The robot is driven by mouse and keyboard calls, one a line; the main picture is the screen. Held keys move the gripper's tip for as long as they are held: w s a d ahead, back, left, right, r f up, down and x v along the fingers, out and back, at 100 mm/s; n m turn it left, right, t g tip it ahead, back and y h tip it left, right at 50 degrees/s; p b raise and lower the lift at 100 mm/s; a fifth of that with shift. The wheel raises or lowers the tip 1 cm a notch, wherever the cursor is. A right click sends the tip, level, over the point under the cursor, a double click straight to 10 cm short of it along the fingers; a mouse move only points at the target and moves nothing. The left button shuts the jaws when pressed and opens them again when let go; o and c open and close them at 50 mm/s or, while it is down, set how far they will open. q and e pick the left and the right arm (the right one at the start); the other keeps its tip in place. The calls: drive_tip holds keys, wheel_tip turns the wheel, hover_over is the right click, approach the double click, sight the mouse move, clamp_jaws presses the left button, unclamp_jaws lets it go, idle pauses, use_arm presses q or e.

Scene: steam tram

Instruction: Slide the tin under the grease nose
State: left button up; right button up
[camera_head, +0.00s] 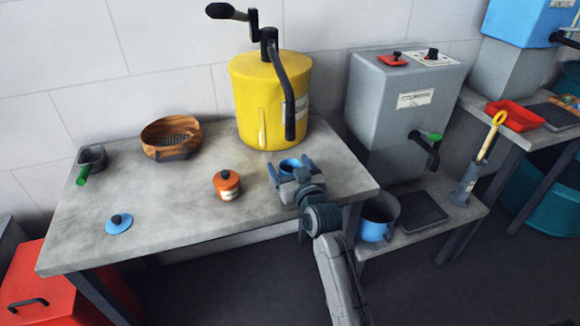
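An open blue tin (290,165) stands on the grey table below the black spout (290,118) of the yellow grease drum (262,95), a little to the front of it. My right gripper (289,170) reaches in from the front right, with one finger on each side of the blue tin. I cannot tell whether the fingers touch it. The gripper hides the tin's lower part. A blue lid with a black knob (118,222) lies at the table's front left. My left gripper is not in view.
A lidded orange tin (227,186) stands left of my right gripper. A blue pot (378,216) stands on the lower bench. The table's front middle is clear.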

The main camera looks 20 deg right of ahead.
drive_tip(key=shift+s+f, duration=0.1)
drive_tip(key=shift+s, duration=0.25)
drive_tip(key=s, duration=0.8)
drive_tip(key=shift+s+d+b, duration=0.3)
drive_tip(key=shift+s+d, duration=0.1)
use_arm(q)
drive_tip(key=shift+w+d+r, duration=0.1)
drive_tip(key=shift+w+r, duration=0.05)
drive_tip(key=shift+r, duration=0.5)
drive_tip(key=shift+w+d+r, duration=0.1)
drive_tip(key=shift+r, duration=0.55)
use_arm(e)
drive_tip(key=shift+s, duration=0.65)
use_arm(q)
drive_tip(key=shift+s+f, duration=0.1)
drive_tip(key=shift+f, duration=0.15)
